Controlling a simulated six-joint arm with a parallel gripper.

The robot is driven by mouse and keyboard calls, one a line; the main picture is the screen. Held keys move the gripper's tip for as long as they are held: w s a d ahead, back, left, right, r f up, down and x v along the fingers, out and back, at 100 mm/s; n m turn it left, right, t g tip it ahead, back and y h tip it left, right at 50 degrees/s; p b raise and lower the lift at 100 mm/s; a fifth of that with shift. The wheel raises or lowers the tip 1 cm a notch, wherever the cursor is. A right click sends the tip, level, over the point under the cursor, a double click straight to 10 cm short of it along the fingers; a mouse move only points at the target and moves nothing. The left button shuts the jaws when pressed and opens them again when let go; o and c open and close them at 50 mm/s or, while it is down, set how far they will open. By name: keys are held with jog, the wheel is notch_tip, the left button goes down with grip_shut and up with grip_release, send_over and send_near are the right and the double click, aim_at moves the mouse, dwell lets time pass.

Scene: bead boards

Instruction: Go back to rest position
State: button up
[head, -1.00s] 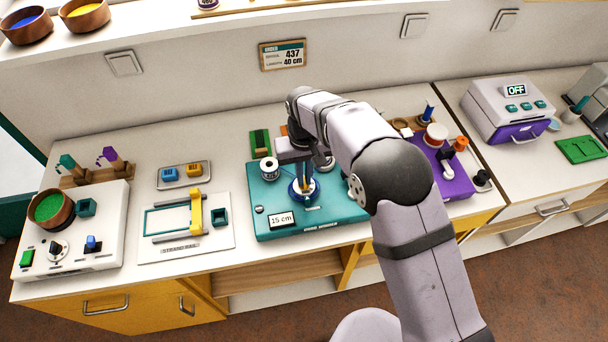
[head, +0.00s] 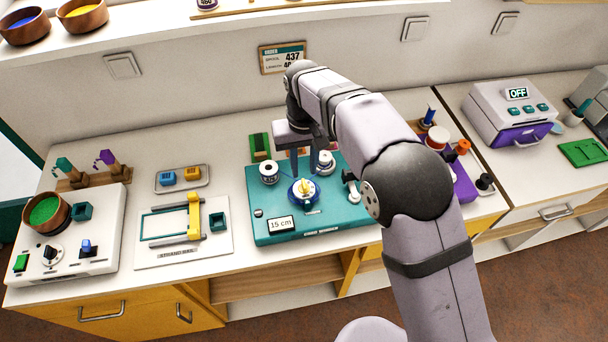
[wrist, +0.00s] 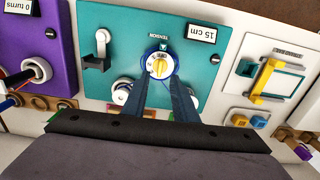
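My gripper (head: 304,163) hangs above the teal cord winder board (head: 265,226), with its two fingers apart and nothing between them. Below the fingertips is a round tension dial (head: 304,191) with a yellow knob on a white and blue base. In the wrist view the dial (wrist: 159,66) shows just beyond the open fingers (wrist: 159,90), and it appears clear of them. My arm reaches in from the lower right and hides part of the board's right side.
A white board with a yellow slider (head: 194,215) lies left. An order sign (head: 281,57) hangs behind my arm.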

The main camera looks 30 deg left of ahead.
jog(key=shift+r, duration=0.8)
jog(key=w+d+r+m, duration=0.1)
jog(key=w+d+m, duration=0.1)
jog(key=d, duration=1.1)
jog(key=w+d+m, duration=0.2)
jog(key=d+m, duration=0.1)
jog(key=d, duration=1)
jog(key=s+d+f+m, duration=0.1)
jog(key=s+d+m, duration=0.1)
jog(key=s+d, duration=0.4)
jog(key=s+d+f+m, duration=0.2)
jog(key=s+d, duration=0.5)
jog(key=d, duration=0.4)
jog(key=shift+s+f, duration=0.3)
